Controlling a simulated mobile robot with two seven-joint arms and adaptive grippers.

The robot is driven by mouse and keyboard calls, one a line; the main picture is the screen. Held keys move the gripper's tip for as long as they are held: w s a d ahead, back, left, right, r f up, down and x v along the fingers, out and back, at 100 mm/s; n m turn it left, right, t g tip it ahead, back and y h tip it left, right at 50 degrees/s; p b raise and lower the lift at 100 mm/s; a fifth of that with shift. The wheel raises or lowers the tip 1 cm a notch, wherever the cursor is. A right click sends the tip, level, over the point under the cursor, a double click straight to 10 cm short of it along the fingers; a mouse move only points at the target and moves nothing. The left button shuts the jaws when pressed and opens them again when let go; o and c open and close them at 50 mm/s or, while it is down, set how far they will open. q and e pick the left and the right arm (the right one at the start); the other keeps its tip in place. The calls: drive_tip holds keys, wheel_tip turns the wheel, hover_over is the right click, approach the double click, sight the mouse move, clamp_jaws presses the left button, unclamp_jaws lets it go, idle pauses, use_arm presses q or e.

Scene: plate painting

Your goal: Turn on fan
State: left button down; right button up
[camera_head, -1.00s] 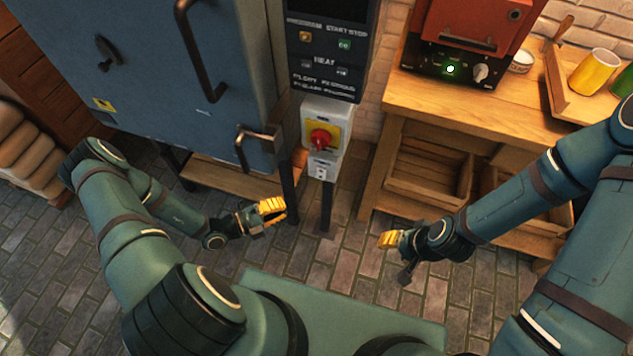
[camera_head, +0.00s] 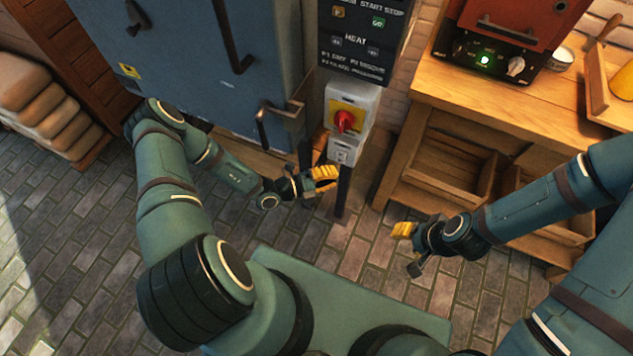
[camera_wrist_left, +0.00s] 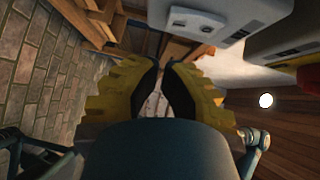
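No fan shows in these views. A red rotary knob (camera_head: 345,121) on a yellow plate sits on a light grey switch box (camera_head: 340,157) beneath the dark control panel (camera_head: 356,47). My left gripper (camera_head: 336,178), with yellow fingers, is just below and left of this box, apart from the knob. In the left wrist view its fingers (camera_wrist_left: 164,68) show a narrow gap with nothing between them. Part of a red thing, likely the knob, shows at that view's right edge. My right gripper (camera_head: 396,230) hangs low in front of the wooden table; its finger gap is unclear.
A blue-grey cabinet (camera_head: 190,70) with handles stands left of the panel. A wooden table (camera_head: 480,105) at right bears a red oven (camera_head: 515,25) with a lit green light. Stacked sacks (camera_head: 45,115) are at far left. The brick floor between my grippers is clear.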

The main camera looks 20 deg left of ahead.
sight(340, 157)
use_arm(q)
drive_tip(key=shift+w+f, duration=0.15)
drive_tip(key=shift+w, duration=1.3)
